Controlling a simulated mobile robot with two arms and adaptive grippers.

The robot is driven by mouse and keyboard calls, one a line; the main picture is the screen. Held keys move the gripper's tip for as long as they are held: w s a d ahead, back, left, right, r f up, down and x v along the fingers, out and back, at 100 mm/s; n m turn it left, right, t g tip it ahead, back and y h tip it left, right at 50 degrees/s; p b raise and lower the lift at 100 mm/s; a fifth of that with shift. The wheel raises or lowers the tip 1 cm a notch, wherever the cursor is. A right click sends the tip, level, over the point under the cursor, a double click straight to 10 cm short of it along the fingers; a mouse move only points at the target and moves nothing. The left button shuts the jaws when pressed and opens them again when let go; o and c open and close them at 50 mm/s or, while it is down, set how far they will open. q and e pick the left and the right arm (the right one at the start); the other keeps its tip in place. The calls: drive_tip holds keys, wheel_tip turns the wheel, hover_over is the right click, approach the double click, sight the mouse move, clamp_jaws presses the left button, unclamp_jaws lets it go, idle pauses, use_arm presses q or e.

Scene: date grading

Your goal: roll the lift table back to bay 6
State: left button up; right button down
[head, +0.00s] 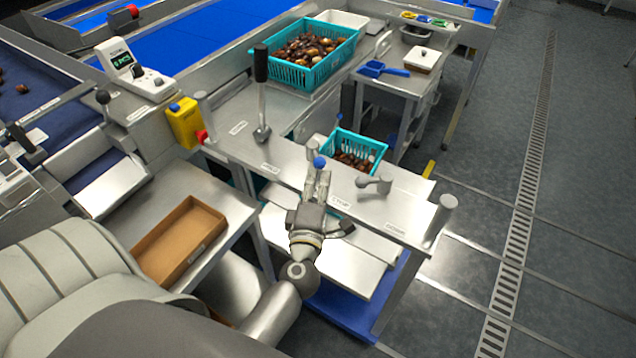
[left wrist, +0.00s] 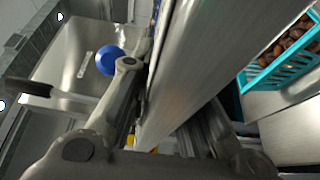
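The lift table (head: 352,316) stands in front of me, with a blue base and pale platform partly hidden under a metal control panel (head: 235,135). The panel carries levers and labels, including STOP and DOWN. My left gripper (head: 318,188) is at the panel's near edge, just below a blue ball knob (head: 319,162). In the left wrist view, the gripper's fingers (left wrist: 172,112) lie on either side of a broad metal bar (left wrist: 215,50). I cannot tell whether they clamp it. The blue knob (left wrist: 109,61) shows beside the left finger. My right gripper is out of view.
A teal crate of dates (head: 357,146) sits behind the panel; a larger one (head: 304,76) stands further back. A brown tray (head: 181,240) lies on a side bench at left. A yellow box (head: 186,122) adjoins the panel. Open floor with a drain grating (head: 519,235) lies right.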

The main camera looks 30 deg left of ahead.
use_arm(q)
clamp_jaws()
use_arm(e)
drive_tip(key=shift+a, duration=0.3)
